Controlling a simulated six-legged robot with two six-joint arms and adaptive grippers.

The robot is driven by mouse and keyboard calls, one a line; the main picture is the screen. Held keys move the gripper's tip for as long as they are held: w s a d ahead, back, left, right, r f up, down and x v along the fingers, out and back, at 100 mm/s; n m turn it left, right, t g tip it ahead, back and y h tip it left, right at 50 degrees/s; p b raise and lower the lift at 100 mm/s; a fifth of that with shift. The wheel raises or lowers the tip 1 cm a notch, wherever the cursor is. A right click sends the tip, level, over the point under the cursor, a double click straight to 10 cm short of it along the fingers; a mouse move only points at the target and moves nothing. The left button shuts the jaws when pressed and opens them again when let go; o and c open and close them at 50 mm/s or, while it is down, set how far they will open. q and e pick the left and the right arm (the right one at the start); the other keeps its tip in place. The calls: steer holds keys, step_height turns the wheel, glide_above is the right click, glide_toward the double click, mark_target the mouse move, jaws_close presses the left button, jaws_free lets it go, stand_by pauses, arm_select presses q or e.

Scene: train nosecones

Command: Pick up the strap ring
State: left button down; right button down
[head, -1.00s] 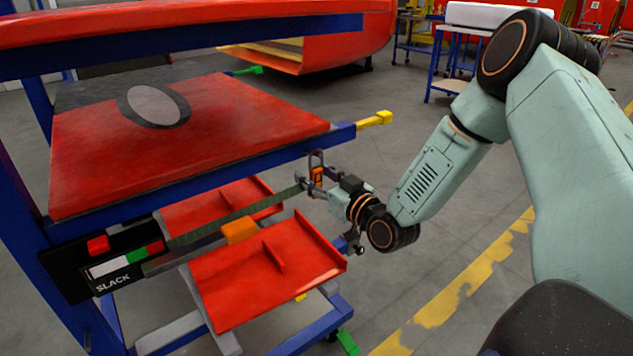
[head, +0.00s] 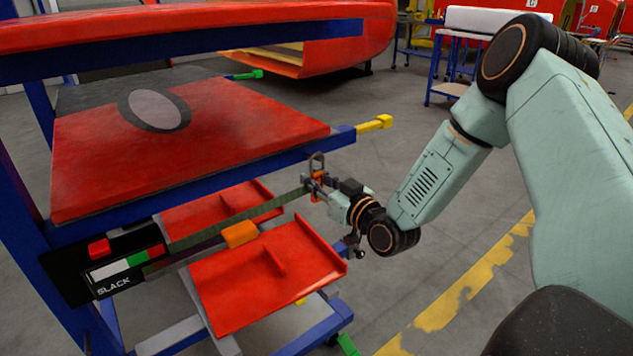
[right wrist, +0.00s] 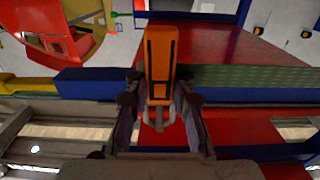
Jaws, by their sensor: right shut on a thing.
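The strap ring (head: 316,160) is a grey metal loop with an orange part (head: 318,180) beside it, at the free end of a dark green strap (head: 245,221). The strap runs left from there to the black box marked SLACK. My right gripper (head: 314,188) is shut on the strap ring in the air, just off the blue frame's right corner. In the right wrist view the orange part (right wrist: 161,62) stands between my fingers (right wrist: 160,112), and the strap (right wrist: 245,78) stretches right. The fingers hide part of the ring. My left gripper is not in view.
A blue rack holds a red panel (head: 230,125) above, with a yellow-tipped bar (head: 375,123) beside the gripper. Red trays (head: 260,285) and an orange block (head: 240,234) are below. The SLACK box (head: 110,265) is at left. Open floor lies right of the rack.

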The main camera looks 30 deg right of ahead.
steer(key=shift+r, duration=0.15)
steer(key=shift+r+p, duration=0.4)
steer(key=shift+r, duration=0.15)
steer(key=shift+s+r, duration=0.15)
steer(key=shift+r, duration=0.05)
steer(key=s+d+p, duration=0.1)
steer(key=s+p, duration=0.9)
steer(key=s, duration=0.7)
steer(key=shift+s+d, duration=0.2)
steer(key=shift+s, duration=0.2)
steer(key=shift+f, duration=0.15)
